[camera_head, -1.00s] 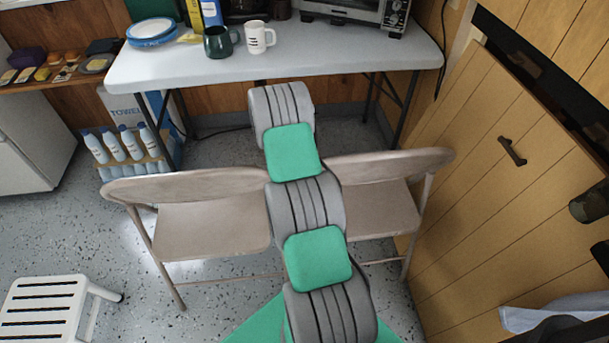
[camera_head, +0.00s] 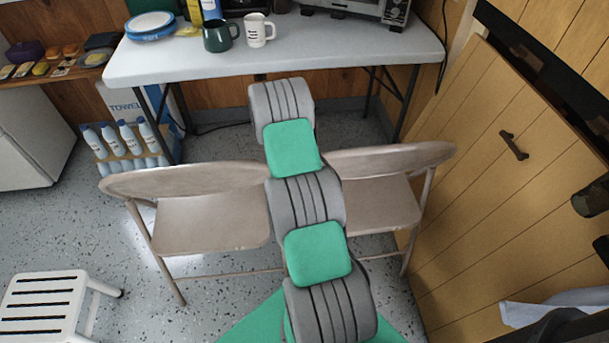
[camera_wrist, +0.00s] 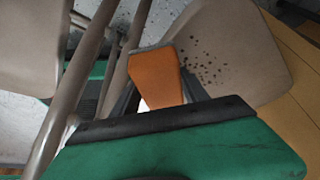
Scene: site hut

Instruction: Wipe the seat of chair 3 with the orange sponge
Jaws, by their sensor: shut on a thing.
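My gripper (camera_wrist: 157,92) is shut on the orange sponge (camera_wrist: 155,70) in the wrist view. The sponge shows beside a tan chair seat (camera_wrist: 225,35) with a cluster of dark specks; I cannot tell whether they touch. In the head view two tan folding chairs stand side by side, a left one (camera_head: 210,222) and a right one (camera_head: 375,205). The speckled seat appears to be the right chair's, with the wooden panel beyond it. No chair number is readable. My arm hides the gripper and sponge in the head view.
A white table (camera_head: 290,62) with mugs stands behind the chairs. A white slatted stool (camera_head: 45,300) is at the lower left. A wooden panel (camera_head: 480,190) closes the right side. Chair tubes (camera_wrist: 85,75) run close to my gripper.

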